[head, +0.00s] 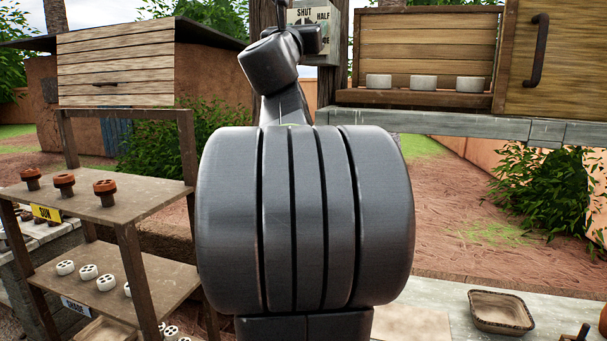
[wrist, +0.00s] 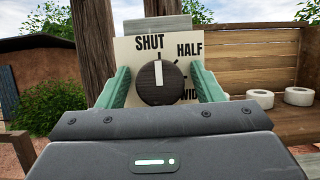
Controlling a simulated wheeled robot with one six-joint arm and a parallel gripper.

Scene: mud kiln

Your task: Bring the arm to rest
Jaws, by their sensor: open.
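In the wrist view a round dark knob (wrist: 161,83) with a white pointer sits on a pale panel (wrist: 127,52) marked SHUT, HALF and a partly hidden WIDE. The pointer stands upright, close to the SHUT mark. My gripper (wrist: 160,76) is open, with one green finger on each side of the knob. A gap shows between each finger and the knob; I cannot tell how deep the fingers reach. In the head view my arm fills the middle and reaches up to the panel (head: 300,17) on a post, and its fingers are not clear there.
A wooden cabinet (head: 523,60) with an open bay holding three white pieces (head: 424,82) stands right of the panel. A shelf rack (head: 130,200) with brown and white pieces stands at left. A tray (head: 500,312) lies on the bench at lower right.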

